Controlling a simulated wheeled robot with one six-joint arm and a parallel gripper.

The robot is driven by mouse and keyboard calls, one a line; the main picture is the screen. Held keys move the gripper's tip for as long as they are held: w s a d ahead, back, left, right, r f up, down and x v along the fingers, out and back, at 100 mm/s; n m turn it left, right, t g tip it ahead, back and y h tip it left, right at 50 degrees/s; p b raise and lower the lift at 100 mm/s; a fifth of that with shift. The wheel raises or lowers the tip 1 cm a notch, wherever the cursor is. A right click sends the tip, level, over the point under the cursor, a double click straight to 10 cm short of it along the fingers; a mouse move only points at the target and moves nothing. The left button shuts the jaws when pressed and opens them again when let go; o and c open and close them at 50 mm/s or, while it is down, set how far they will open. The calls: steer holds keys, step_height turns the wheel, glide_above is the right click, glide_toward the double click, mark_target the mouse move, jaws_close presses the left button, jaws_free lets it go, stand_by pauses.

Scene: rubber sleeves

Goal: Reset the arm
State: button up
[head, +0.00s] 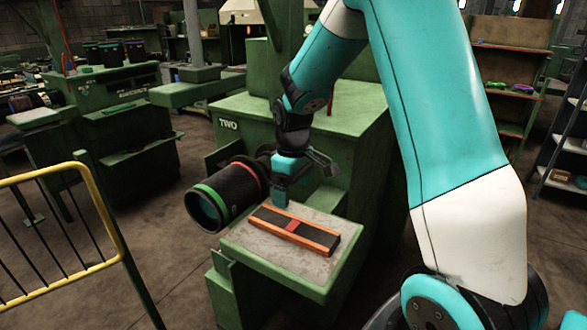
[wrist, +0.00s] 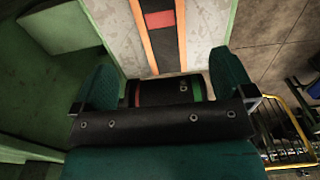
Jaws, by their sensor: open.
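My gripper (head: 303,180) is above the back of a small shelf, in front of the green machine marked TWO. Its two fingers stand apart in the wrist view (wrist: 165,66). A black sleeve (head: 235,190) with a green band and a red band lies horizontally at the machine's left side, just left of my gripper. It also shows in the wrist view (wrist: 165,92), partly hidden behind the gripper's crossbar. In that view it appears between the fingers, with no clear contact.
The shelf (head: 265,259) carries a dark strip (head: 268,218) with orange edges and a red middle patch. The green machine (head: 350,125) stands close behind. A yellow-railed barrier (head: 100,200) is at left. Floor is clear between barrier and machine.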

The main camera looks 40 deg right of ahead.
step_height(320, 180, up, 7)
steer(key=shift+f+b, duration=0.15)
steer(key=shift+b, duration=0.15)
steer(key=shift+a, duration=0.1)
steer(key=s+a+r+n+y, duration=0.1)
steer(key=s+a+r+y, duration=0.1)
steer(key=s+a, duration=0.9)
steer(key=s+a+r+n+y, duration=0.2)
steer(key=s+a, duration=0.9)
steer(key=a, duration=0.1)
steer(key=shift+s, duration=0.2)
